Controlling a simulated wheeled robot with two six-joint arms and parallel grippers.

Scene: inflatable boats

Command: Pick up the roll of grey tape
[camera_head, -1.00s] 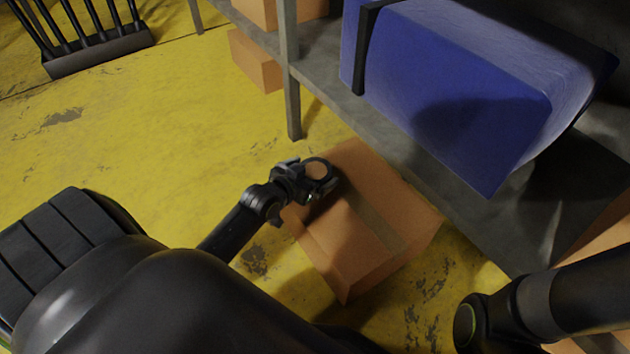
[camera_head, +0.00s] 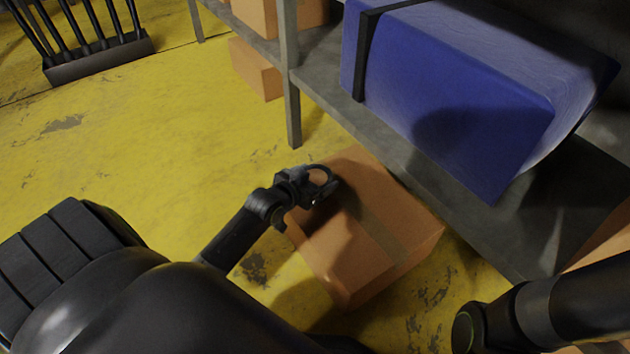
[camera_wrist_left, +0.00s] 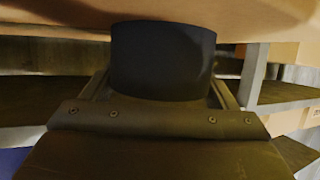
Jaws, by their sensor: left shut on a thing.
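The roll of tape (camera_head: 332,181) shows as a dark ring at the end of my left arm, over the cardboard box (camera_head: 365,270). My left gripper (camera_head: 311,189) is shut on the roll. In the left wrist view the roll (camera_wrist_left: 163,62) is a dark curved band between the fingers, with the box (camera_wrist_left: 70,14) close above it in the picture. I cannot tell whether the roll touches the box. My right arm comes in at the lower right of the head view, and its gripper is out of view.
The box stands on the yellow floor (camera_head: 130,150) beside a grey metal shelf (camera_head: 450,165). A large blue wrapped bundle (camera_head: 450,90) lies on the shelf. The shelf post (camera_head: 291,110) stands behind the box. A dark rack (camera_head: 100,60) is at the far left. Floor left of the box is clear.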

